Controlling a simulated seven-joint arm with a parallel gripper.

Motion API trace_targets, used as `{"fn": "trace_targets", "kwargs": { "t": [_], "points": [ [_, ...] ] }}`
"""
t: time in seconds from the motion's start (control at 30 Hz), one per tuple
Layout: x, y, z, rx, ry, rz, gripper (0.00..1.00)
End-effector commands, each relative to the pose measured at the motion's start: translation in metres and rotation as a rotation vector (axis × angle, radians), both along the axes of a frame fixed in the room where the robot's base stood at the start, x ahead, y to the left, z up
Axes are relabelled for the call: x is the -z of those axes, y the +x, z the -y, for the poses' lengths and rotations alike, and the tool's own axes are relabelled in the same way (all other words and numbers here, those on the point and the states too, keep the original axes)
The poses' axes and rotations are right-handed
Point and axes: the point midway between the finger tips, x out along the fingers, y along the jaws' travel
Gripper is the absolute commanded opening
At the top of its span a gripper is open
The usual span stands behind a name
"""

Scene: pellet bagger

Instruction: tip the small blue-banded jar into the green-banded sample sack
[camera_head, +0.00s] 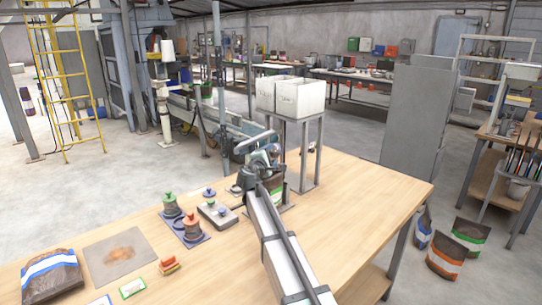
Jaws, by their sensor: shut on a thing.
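My gripper (262,158) is over the right part of the wooden table and is shut on a small jar (273,150), of which only a little shows. Its band is too small to make out clearly, and the gripper hides much of it. Just below and right of the gripper, a dark brown sack (279,180) with a trace of green stands on the table, partly hidden by my arm. I cannot tell whether the jar is over its mouth.
Lidded containers (192,226) stand left of my arm. A blue-banded bag (52,268) and a grey mat (120,256) lie at the far left. White bins (300,97) sit on a raised stand behind the gripper. Banded sacks (445,262) stand on the floor at right. The table's right part is clear.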

Motion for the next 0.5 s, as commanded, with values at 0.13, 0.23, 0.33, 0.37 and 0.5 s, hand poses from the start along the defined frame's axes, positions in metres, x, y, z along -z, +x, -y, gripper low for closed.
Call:
{"fn": "trace_targets", "kwargs": {
  "t": [0.13,0.23,0.33,0.37,0.5],
  "points": [
    [0.0022,-0.0020,-0.0003,0.001,-0.026,0.065,0.20],
    [0.0022,-0.0030,-0.0010,0.000,-0.040,0.108,0.20],
    [0.0030,-0.0035,-0.0011,0.001,-0.052,0.144,0.20],
    [0.0031,-0.0036,-0.0009,0.001,-0.056,0.155,0.20],
    [0.0018,-0.0035,-0.0008,0.002,-0.054,0.155,0.20]
  ]
}}
